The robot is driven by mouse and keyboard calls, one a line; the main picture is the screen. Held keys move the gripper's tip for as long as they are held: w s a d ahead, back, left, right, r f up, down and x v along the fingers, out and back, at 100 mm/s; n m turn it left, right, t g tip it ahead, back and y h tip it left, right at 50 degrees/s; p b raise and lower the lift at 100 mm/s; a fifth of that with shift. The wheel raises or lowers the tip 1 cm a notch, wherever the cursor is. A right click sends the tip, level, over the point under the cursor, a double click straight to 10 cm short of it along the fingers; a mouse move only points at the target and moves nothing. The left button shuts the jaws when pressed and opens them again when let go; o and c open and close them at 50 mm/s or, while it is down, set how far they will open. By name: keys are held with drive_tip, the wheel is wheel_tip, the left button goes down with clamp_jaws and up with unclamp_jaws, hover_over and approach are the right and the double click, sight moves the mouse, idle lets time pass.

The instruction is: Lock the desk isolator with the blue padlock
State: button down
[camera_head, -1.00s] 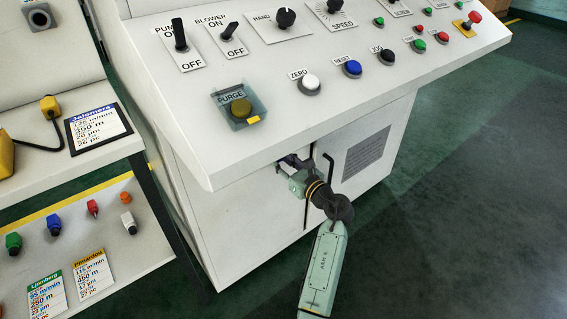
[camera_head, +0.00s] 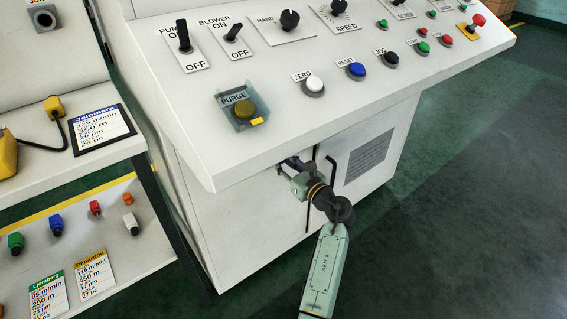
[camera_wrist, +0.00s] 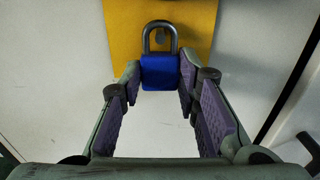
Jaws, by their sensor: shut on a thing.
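The blue padlock (camera_wrist: 160,72) is upright between my gripper's fingertips in the wrist view, with its grey shackle (camera_wrist: 160,28) pointing up. My gripper (camera_wrist: 161,76) is shut on the padlock's body from both sides. Behind the shackle is a yellow plate (camera_wrist: 120,30) on the white cabinet front, probably the isolator. A small grey spot on the plate shows inside the shackle loop. I cannot tell whether the shackle passes through anything or is latched. In the head view my gripper (camera_head: 291,164) is just under the desk's front edge; the padlock and plate are mostly hidden there.
The sloping desk (camera_head: 290,105) overhangs my gripper. A dark upright handle (camera_head: 330,175) is on the cabinet front to the right of my wrist. A side rack (camera_head: 170,245) with small coloured parts stands at left. Open green floor lies to the right.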

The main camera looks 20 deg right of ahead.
drive_tip(key=c, duration=1.1)
unclamp_jaws()
drive_tip(key=v, duration=1.2)
